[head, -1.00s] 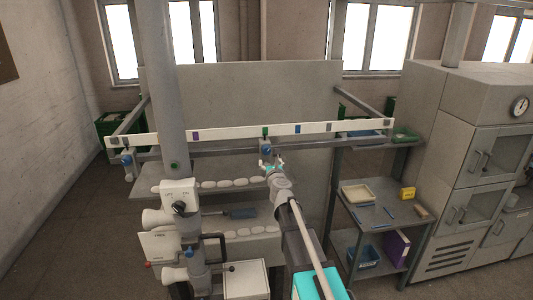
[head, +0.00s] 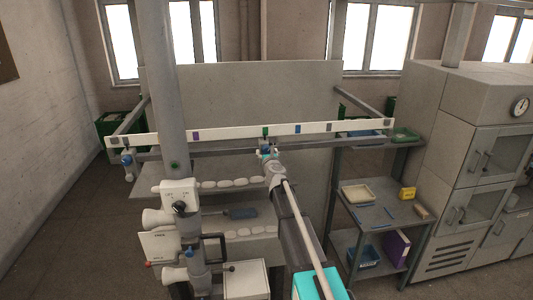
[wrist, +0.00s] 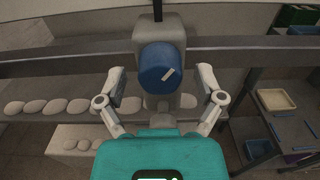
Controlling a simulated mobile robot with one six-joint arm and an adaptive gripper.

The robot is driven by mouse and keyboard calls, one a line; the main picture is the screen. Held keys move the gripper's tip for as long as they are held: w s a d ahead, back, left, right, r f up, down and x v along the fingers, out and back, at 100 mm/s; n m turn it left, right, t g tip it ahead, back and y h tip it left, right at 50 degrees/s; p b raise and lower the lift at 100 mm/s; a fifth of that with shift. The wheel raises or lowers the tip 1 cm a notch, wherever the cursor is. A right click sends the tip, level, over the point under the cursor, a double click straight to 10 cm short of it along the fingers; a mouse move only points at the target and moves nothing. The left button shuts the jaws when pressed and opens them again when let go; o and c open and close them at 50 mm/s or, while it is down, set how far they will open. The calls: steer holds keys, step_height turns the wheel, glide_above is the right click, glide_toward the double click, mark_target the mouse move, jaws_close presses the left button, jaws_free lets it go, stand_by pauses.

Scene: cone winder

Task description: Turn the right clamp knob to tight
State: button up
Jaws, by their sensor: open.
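The right clamp knob (wrist: 160,68) is a blue round knob with a pale pointer mark slanting up to the right in the wrist view. It sits on the front of a grey clamp block (wrist: 160,32) on the rail. My gripper (wrist: 162,78) is open, with one finger on each side of the knob and a visible gap on both sides. In the head view my gripper (head: 267,155) is at the clamp and mostly hides the knob. Another blue clamp knob (head: 127,160) is at the rail's left end.
A long white bar (head: 345,127) with coloured marks runs above the grey rail (head: 220,147). Shelves with pale lumps (head: 232,183) lie below left. A grey rack (head: 385,212) with a tray and a yellow box stands to the right. A thick column (head: 160,80) stands left.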

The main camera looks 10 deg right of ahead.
steer(key=c, duration=1.2)
steer(key=shift+o, duration=0.2)
steer(key=shift+n, duration=0.3)
steer(key=n, duration=0.6)
steer(key=shift+n, duration=0.4)
steer(key=n, duration=0.3)
steer(key=shift+n, duration=0.4)
steer(key=shift+d+r+n, duration=0.1)
steer(key=shift+n, duration=2)
